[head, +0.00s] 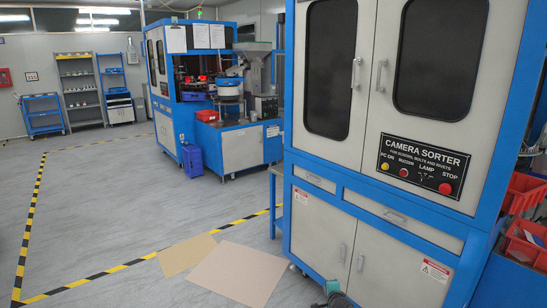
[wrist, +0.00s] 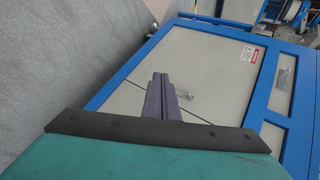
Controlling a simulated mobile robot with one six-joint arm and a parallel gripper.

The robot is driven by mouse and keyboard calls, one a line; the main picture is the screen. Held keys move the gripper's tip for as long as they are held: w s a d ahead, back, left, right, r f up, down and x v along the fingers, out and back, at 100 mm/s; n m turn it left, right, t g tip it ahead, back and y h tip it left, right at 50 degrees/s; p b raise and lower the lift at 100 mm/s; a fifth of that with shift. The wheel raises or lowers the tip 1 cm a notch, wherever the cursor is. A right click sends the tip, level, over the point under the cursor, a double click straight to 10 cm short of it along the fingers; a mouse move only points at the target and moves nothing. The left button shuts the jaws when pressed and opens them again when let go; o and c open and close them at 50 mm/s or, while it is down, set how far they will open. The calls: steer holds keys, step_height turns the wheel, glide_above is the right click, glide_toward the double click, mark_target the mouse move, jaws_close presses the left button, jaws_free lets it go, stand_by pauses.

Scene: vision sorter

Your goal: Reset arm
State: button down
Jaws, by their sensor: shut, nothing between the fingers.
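My gripper (wrist: 159,78) shows in the wrist view with its two dark purple fingers together and nothing between them. Behind the fingers are a dark plate and a teal body, which are mine. The fingers point towards the light grey lower doors of the blue-framed camera sorter (wrist: 215,60); I cannot tell the gap to them. In the head view a small part of my gripper (head: 332,287) shows at the bottom edge, in front of the lower doors of the camera sorter (head: 322,223). The rest of my arm is out of view there.
The sorter has a black button panel (head: 422,167) and closed doors. Red bins (head: 524,192) stand at the right edge. Cardboard sheets (head: 237,273) lie on the floor to the left. A second blue machine (head: 245,150) stands further back. The grey floor at left is open, with yellow-black tape.

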steer(key=s+a+f+n+g+y, duration=0.1)
steer(key=s+a+f+n+g, duration=0.2)
steer(key=s+f, duration=0.55)
steer(key=s+a+f+n+g, duration=0.2)
steer(key=s+a+f+g, duration=0.15)
steer(key=s, duration=0.95)
steer(key=s+a+f+n+g+y, duration=0.1)
steer(key=s+a+f+n+g, duration=0.15)
steer(key=s+f, duration=0.6)
steer(key=s+d+r+n+g, duration=0.1)
steer(key=s+n+g, duration=0.1)
steer(key=s, duration=0.7)
steer(key=s+d+r+n+g+h, duration=0.1)
steer(key=s+r+n+g, duration=0.1)
steer(key=s, duration=0.8)
steer(key=s+d+r+n+g+h, duration=0.1)
steer(key=s+n, duration=0.4)
steer(key=s, duration=0.5)
steer(key=r+g, duration=0.1)
steer(key=g, duration=0.1)
steer(key=shift+n+g, duration=0.35)
steer(key=shift+g, duration=0.05)
steer(key=shift+s, duration=0.1)
steer(key=shift+s+f, duration=0.1)
steer(key=shift+s, duration=0.05)
